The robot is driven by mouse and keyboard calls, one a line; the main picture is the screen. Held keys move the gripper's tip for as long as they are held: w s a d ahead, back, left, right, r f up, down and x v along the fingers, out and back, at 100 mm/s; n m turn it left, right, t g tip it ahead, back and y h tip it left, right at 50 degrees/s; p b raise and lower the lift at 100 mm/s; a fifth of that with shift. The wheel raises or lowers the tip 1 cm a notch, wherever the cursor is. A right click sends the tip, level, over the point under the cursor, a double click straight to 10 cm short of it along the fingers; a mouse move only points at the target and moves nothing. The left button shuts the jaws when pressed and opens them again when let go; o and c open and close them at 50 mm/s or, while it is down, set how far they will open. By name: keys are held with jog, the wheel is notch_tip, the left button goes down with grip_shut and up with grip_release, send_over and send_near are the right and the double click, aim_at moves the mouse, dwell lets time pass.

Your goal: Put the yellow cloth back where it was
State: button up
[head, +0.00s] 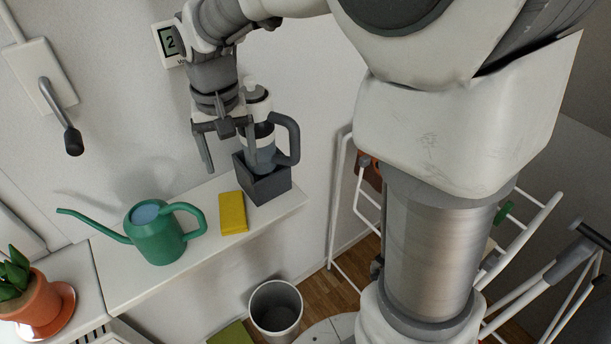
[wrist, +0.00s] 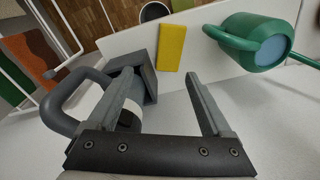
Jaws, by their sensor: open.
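The yellow cloth (head: 233,212) lies flat as a folded rectangle on the white shelf, between the green watering can and a dark grey box. It also shows in the wrist view (wrist: 172,48), beyond the gap between my fingertips. My gripper (head: 228,158) is open and empty, above the shelf near the wall and apart from the cloth. In the wrist view my fingers (wrist: 160,80) are spread wide. The left finger there overlaps a bottle with a grey handle (head: 287,140); I cannot tell whether they touch. Nothing marks the cloth's former place.
The bottle stands in the dark grey box (head: 265,187) at the shelf's right end. The green watering can (head: 155,235) is left of the cloth. A potted plant (head: 38,305) stands further left. A bin (head: 276,310) is below the shelf (head: 200,258). A white rack is at right.

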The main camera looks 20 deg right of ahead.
jog(key=s+d+r+t, duration=0.2)
jog(key=s+d, duration=0.3)
jog(key=s, duration=0.3)
jog(key=s+d+r+n+t, duration=0.1)
jog(key=s+d+r, duration=0.3)
jog(key=s, duration=0.4)
jog(key=shift+s+d+t, duration=0.35)
jog(key=shift+d+t, duration=0.2)
jog(key=shift+t, duration=0.35)
jog(key=shift+r, duration=0.1)
